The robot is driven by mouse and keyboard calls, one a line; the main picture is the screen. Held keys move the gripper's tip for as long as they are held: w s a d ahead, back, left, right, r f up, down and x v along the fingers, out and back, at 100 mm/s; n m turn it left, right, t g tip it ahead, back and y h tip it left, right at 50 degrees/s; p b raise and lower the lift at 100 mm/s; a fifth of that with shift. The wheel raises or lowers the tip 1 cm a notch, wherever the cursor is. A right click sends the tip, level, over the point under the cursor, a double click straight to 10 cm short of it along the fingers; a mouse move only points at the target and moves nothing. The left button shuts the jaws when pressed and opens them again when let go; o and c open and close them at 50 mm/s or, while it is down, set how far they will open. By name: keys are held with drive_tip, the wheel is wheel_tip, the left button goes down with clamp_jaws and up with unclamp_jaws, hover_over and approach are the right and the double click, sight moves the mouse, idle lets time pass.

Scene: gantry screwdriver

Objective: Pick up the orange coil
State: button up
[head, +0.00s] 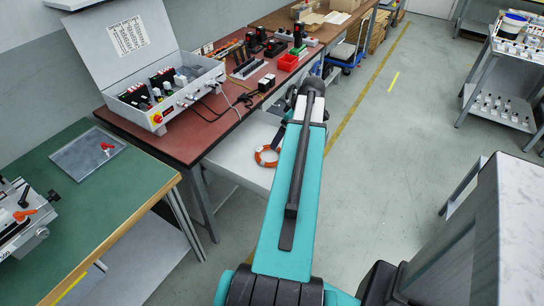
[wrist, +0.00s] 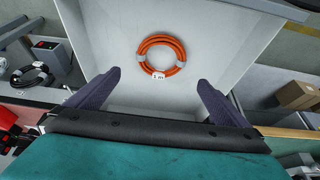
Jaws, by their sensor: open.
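The orange coil (head: 266,156) is a ring of orange cable with pale bands and a white tag. It lies on a white shelf below the red-brown bench, left of my arm in the head view. In the wrist view the coil (wrist: 161,56) lies flat on the pale shelf surface (wrist: 112,38), near the top middle. My gripper (wrist: 158,88) is open, with its two dark fingers apart. The coil shows beyond the gap between the fingertips, and nothing is between them. In the head view my arm hides the gripper fingers.
The red-brown bench (head: 190,146) above the shelf holds an open control box (head: 165,95), a red bin (head: 288,62) and black parts. A green-topped table (head: 95,205) stands at left. A grey cabinet (head: 470,250) is at right. The floor beyond is clear.

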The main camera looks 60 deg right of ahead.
drive_tip(key=shift+w+a, duration=0.1)
drive_tip(key=shift+w, duration=0.05)
drive_tip(key=x, duration=0.7)
drive_tip(key=shift+w+f+p, duration=0.15)
drive_tip(key=shift+f+p, duration=0.15)
drive_tip(key=shift+p, duration=0.05)
drive_tip(key=shift+w+f, duration=0.15)
drive_tip(key=shift+f, duration=0.35)
drive_tip(key=shift+f, duration=0.15)
drive_tip(key=shift+p+x, duration=0.65)
drive_tip(key=shift+x, duration=1.8)
drive_tip(key=c, duration=0.9)
